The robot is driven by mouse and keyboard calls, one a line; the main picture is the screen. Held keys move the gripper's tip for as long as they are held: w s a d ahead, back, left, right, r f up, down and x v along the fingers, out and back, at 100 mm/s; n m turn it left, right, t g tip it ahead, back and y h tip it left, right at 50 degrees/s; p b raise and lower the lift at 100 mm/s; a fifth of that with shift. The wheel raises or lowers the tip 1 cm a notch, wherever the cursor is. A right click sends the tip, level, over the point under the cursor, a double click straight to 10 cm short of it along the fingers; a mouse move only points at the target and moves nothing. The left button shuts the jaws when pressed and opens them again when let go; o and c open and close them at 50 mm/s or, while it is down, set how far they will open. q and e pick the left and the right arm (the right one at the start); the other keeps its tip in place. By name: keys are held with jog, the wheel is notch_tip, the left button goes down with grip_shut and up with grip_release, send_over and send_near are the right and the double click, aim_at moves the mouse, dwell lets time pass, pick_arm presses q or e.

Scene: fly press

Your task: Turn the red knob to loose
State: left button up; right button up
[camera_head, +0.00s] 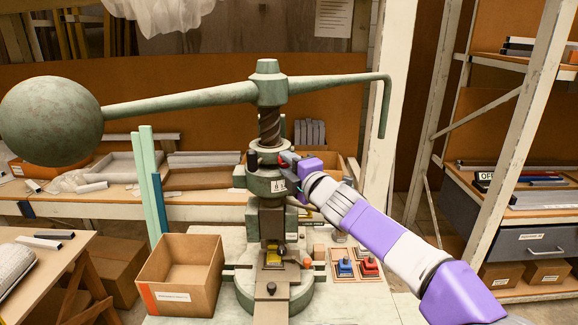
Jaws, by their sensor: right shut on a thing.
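The green fly press (268,215) stands in the middle, with its long arm, ball weight (50,120) and bent handle (385,105) across the top. My right arm comes in from the lower right. My right gripper (285,167) is at the collar just below the screw (269,126), shut on a small part there. A bit of red (284,159) shows between the fingers; this looks like the red knob, mostly hidden by the gripper. A small label (279,185) with unreadable marks sits on the collar below. My left gripper is out of view.
An open cardboard box (180,297) stands left of the press base. A yellow piece (273,257) sits under the ram. Blue (344,268) and red (369,267) pieces lie in a tray at right. A shelf rack (520,130) stands far right.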

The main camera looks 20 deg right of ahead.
jog(key=o, duration=1)
jog(key=shift+o, duration=0.2)
jog(key=shift+s, duration=0.1)
jog(key=v, duration=0.7)
jog(key=shift+s, duration=0.15)
